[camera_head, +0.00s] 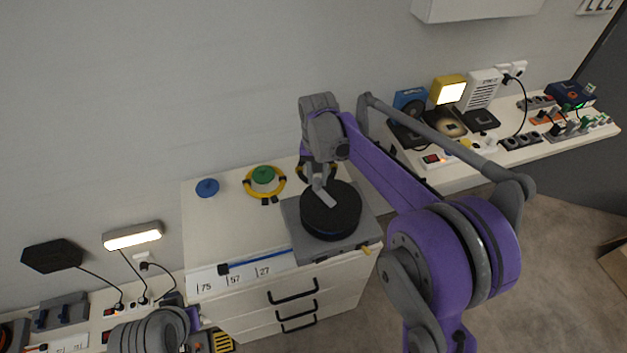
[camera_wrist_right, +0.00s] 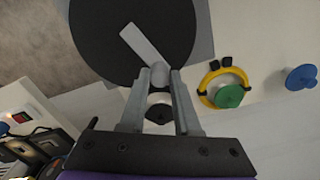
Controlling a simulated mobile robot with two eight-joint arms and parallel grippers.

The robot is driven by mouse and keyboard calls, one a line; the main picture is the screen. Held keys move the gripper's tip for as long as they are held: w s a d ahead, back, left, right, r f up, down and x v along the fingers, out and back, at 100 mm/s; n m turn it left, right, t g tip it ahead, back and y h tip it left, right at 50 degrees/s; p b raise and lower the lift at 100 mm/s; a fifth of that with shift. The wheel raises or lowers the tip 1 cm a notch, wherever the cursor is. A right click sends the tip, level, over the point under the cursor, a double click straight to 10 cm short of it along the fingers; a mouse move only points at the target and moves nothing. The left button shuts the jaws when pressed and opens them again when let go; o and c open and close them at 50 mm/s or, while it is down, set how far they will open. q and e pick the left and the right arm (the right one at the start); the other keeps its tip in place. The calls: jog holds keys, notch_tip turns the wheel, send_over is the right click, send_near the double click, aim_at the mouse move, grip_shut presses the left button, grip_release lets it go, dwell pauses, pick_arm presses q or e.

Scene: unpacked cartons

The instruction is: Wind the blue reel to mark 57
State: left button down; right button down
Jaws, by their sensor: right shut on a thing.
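The reel (camera_head: 331,212) is a black-topped disc with a blue edge on a grey plate (camera_head: 296,216) atop a drawer cabinet. It also shows in the right wrist view (camera_wrist_right: 105,50). A grey crank bar (camera_wrist_right: 142,42) lies across its top. My right gripper (camera_wrist_right: 160,76) is shut on the crank's knob at the bar's end; it also shows in the head view (camera_head: 319,181). A blue tape (camera_head: 258,261) runs left from the reel above a white scale (camera_head: 245,273) marked 75, 57 and 27. Its black tip sits close to mark 57, slightly on the 75 side. My left gripper's fingers are not visible.
A blue knob (camera_head: 207,187) and a green button (camera_head: 263,175) with a yellow ring stand left of the reel. Shelves with lamps, sockets and cables lie at right (camera_head: 470,165) and lower left (camera_head: 75,330). The cabinet top's front left is clear.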

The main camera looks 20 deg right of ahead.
jog(key=shift+w+d+m, duration=0.15)
jog(key=shift+d+m, duration=0.35)
jog(key=shift+m, duration=0.5)
jog(key=shift+w+d+m, duration=0.1)
jog(key=shift+d+m, duration=0.4)
jog(key=shift+m, duration=0.5)
jog(key=c, duration=0.6)
grip_release()
jog(key=shift+r, duration=0.1)
notch_tip(320, 180, up, 11)
jog(key=shift+f, duration=0.2)
